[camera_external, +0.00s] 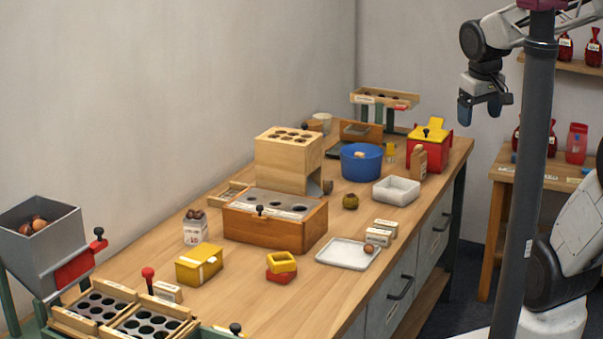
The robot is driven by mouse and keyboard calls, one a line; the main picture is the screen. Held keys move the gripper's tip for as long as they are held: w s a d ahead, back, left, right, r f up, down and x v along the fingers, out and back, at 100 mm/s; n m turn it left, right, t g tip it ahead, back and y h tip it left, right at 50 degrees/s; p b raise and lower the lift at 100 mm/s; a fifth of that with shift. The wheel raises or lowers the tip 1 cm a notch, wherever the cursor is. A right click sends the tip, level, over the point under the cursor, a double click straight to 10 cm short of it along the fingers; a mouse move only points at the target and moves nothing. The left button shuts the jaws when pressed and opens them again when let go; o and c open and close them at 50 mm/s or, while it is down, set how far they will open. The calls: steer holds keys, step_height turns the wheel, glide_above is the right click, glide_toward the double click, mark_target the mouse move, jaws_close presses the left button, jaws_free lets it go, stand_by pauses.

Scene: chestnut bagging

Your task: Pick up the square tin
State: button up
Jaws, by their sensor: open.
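I cannot tell for sure which container is the square tin. A yellow box (199,266) with a pale label stands at the front left of the bench. A small red and yellow container (281,269) with an open top stands to its right. A white open square container (396,193) stands near the bench's right edge. A red box (441,155) with a yellow lid stands at the far end. My gripper (482,108) is open and empty, high at the upper right, pointing down and apart from all of these.
A blue pot (361,164) is behind the white container. A pale tray (348,256) lies near the right edge. A grey hopper (62,250) is at left. The front middle has bare wood.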

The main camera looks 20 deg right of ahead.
steer(key=w+a+f+n+h, duration=0.3)
steer(key=w+a+n, duration=0.4)
steer(key=w, duration=0.5)
steer(key=w+a+f+n+h, duration=0.25)
steer(key=w+a+n, duration=0.25)
steer(key=w+a, duration=0.65)
steer(key=n+t, duration=1)
steer(key=n, duration=0.6)
glide_toward(186, 221)
steer(key=shift+w+d+f+h, duration=0.15)
steer(key=shift+d+h, duration=0.1)
steer(key=shift+d, duration=0.3)
steer(key=shift+w+d+r+h, duration=0.1)
steer(key=shift+w+d+h, duration=0.1)
steer(key=shift+d, duration=0.3)
steer(key=shift+w+d+f, duration=0.1)
steer(key=shift+w+d+f+g, duration=0.2)
steer(key=shift+w+d, duration=0.1)
steer(key=shift+w, duration=0.15)
steer(key=shift+w+d+f+g, duration=0.1)
steer(key=shift+w+d+f, duration=0.15)
steer(key=shift+w, duration=0.2)
steer(key=shift+w, duration=0.15)
